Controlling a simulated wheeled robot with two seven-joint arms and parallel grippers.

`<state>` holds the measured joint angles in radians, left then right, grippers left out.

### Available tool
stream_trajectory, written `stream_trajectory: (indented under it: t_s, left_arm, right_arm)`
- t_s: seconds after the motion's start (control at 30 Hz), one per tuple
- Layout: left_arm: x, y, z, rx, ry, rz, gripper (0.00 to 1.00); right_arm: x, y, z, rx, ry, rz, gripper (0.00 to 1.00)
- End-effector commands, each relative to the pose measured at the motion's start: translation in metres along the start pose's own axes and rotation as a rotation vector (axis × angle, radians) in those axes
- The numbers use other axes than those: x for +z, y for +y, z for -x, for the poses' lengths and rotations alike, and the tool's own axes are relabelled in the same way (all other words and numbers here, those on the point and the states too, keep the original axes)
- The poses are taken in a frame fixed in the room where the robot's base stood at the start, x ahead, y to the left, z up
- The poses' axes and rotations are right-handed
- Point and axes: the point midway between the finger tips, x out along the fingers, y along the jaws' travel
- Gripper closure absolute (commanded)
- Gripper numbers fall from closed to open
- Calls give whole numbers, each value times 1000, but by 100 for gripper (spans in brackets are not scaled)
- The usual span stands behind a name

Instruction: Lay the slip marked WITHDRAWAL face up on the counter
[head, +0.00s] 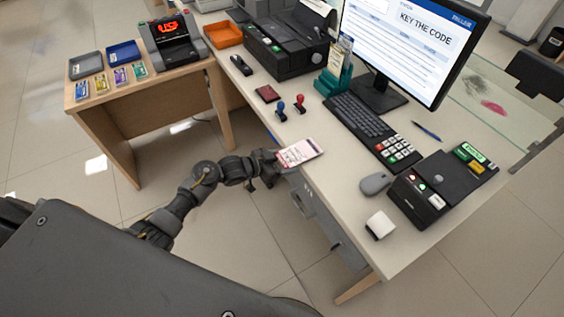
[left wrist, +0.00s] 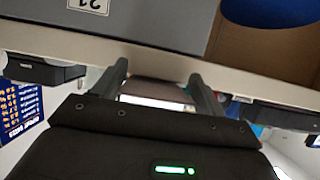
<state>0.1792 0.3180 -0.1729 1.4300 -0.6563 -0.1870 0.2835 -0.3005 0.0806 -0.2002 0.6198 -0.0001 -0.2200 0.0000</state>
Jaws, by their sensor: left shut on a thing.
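A pale slip (head: 300,152) with a pinkish-red band is held at the near edge of the counter (head: 330,205), its printed side facing up in the head view. Its print is too small to read. My left gripper (head: 279,160) is shut on the slip's near end, just off the counter edge. Most of the slip reaches over the counter top; I cannot tell whether it touches. In the left wrist view, a thin brownish-and-white piece (left wrist: 155,90) shows between the two fingers. My right gripper is not in view.
A mouse (head: 375,183), a white block (head: 380,224) and a black device (head: 428,192) stand to the right. Bare counter surrounds the slip.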

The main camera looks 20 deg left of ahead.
Motion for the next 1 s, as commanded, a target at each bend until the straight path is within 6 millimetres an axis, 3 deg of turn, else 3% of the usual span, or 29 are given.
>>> stream_trajectory:
  t_s: [0.17,0.2,0.4,1.0]
  left_arm:
    - [0,0,0,0,0,0,46]
    - [0,0,0,0,0,0,27]
    - [0,0,0,0,1,0,3]
    - [0,0,2,0,0,0,3]
  right_arm:
    - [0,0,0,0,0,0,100]
    - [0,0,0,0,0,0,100]
    - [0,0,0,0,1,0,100]
    - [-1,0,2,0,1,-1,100]
